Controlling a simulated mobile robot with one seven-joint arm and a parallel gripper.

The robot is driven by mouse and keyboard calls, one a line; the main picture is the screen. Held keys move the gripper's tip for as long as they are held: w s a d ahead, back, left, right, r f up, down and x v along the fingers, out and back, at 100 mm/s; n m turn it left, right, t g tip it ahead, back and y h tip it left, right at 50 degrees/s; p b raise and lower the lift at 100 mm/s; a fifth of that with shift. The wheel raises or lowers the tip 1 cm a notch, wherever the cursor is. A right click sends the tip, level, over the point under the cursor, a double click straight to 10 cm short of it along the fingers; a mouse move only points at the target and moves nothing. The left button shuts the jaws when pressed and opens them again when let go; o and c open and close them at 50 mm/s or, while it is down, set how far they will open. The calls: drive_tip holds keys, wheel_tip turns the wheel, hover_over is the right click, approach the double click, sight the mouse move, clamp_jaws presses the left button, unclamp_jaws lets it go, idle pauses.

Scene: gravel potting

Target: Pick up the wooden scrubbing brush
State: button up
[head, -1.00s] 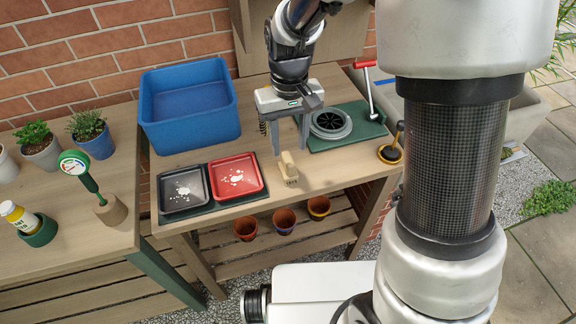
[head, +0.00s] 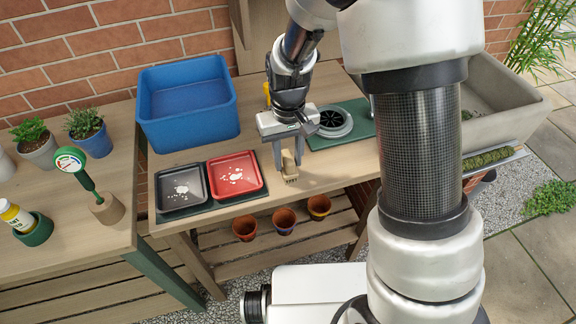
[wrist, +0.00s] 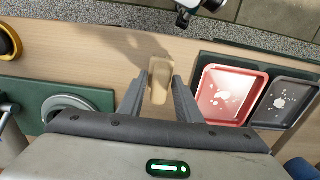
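The wooden scrubbing brush (head: 290,173) stands on the bench near its front edge, right of the red tray. My gripper (head: 287,160) is over it, pointing down. In the wrist view the brush (wrist: 160,82) lies between the two grey fingers of my gripper (wrist: 161,77), one on each side. The fingers look open, with little room beside the brush; whether either touches it is hard to tell. The brush's lower part is partly hidden in the head view.
A red tray (head: 258,175) and a black tray (head: 162,191) with white bits sit left of the brush. A blue bin (head: 190,128) stands behind them. A green board (head: 318,142) with a round grey sieve (head: 346,133) is at right. Several terracotta pots stand on the shelf below.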

sight(288, 156)
clamp_jaws()
wheel_tip(288, 156, up, 10)
drive_tip(key=shift+p, duration=0.9)
drive_tip(key=shift+c, duration=2)
unclamp_jaws()
drive_tip(key=shift+c, duration=1.4)
